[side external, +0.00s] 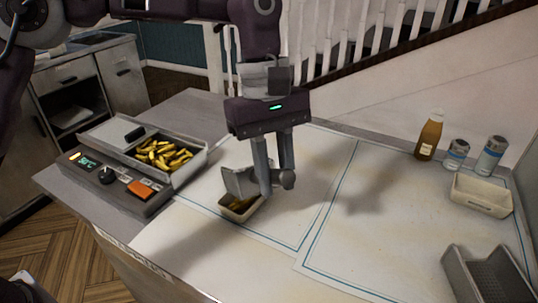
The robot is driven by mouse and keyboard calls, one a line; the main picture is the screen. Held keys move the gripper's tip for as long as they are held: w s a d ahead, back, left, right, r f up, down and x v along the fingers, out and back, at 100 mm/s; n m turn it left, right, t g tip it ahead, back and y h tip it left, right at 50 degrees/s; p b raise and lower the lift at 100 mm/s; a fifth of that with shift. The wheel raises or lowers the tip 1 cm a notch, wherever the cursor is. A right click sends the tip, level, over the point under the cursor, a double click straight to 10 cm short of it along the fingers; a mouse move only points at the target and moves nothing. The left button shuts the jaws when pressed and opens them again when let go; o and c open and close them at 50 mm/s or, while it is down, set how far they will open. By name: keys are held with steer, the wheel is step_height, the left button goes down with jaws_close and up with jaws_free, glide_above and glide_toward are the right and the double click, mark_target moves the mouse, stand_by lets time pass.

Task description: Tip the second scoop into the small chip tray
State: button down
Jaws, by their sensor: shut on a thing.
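My gripper (276,182) points down over the white mat and is shut on the grey metal scoop (238,181). The scoop sits left of the fingers, tilted, just above a small chip tray (257,208). The small tray stands on the mat and has some yellow-brown chips (238,204) in it. The scoop and fingers hide part of the tray. I cannot tell whether chips are still in the scoop. More chips (165,154) lie in the metal basin of the fryer (187,172) at the left.
A sauce bottle (429,136) and two shakers (456,155) (491,157) stand at the back right. An empty-looking cream tray (482,195) and a grey ribbed container (487,275) are at the right. The mat's middle (355,225) is clear.

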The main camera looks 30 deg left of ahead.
steer(key=s+d+f+t+y, duration=0.3)
steer(key=d+f+y, duration=0.1)
steer(key=f+y, duration=0.1)
steer(key=shift+d+f+t, duration=0.15)
steer(key=shift+f+t, duration=0.15)
steer(key=shift+f, duration=0.15)
